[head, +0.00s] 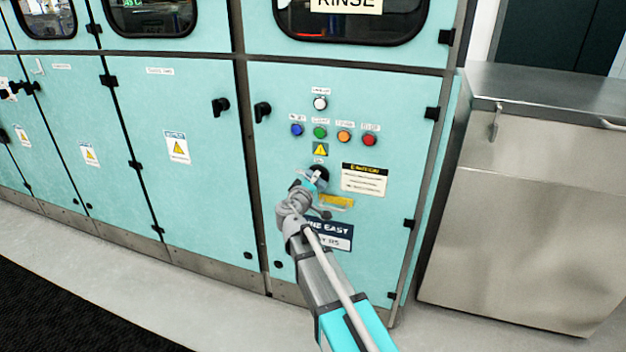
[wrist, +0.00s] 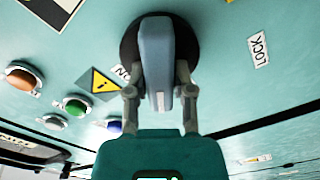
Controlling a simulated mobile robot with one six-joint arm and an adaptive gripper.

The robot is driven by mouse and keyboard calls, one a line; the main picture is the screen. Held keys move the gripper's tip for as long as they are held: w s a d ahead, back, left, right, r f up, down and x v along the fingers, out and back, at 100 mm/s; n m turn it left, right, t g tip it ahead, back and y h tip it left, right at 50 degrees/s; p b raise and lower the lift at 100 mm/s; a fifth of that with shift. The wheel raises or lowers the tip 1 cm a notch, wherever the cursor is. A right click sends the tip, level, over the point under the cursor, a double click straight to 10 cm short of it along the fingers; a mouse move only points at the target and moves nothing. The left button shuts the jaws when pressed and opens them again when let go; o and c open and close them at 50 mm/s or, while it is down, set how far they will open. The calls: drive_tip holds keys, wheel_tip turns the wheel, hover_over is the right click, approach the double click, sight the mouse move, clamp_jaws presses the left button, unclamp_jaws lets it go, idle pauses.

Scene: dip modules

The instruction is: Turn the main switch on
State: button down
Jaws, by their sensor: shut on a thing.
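The main switch (head: 322,173) sits on the turquoise cabinet door, below the coloured buttons and a yellow warning triangle. It has a black round base (wrist: 128,46) and a grey-blue handle (wrist: 157,50), seen close up in the wrist view. My gripper (wrist: 158,82) has one finger on each side of the handle and is shut on it. In the head view my gripper (head: 308,184) partly covers the switch. The handle lies nearly upright in the wrist view. A label by the warning triangle is partly cut off by the base and finger.
White, blue, green, orange and red buttons (head: 344,136) sit above the switch. A LOCK label (wrist: 259,51) is beside it in the wrist view. Black door latches (head: 262,111) stick out. A steel cabinet (head: 540,220) stands at the right. Floor is clear at the left.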

drive_tip(key=m, duration=0.5)
drive_tip(key=shift+d+r+m, duration=0.1)
drive_tip(key=shift+r+m, duration=0.05)
drive_tip(key=shift+m, duration=0.25)
drive_tip(key=m, duration=0.5)
drive_tip(key=shift+s+d, duration=0.1)
drive_tip(key=shift+d, duration=0.05)
drive_tip(key=shift+c, duration=2.4)
unclamp_jaws()
drive_tip(key=shift+s, duration=0.15)
drive_tip(key=v, duration=1.1)
drive_tip(key=shift+s, duration=0.35)
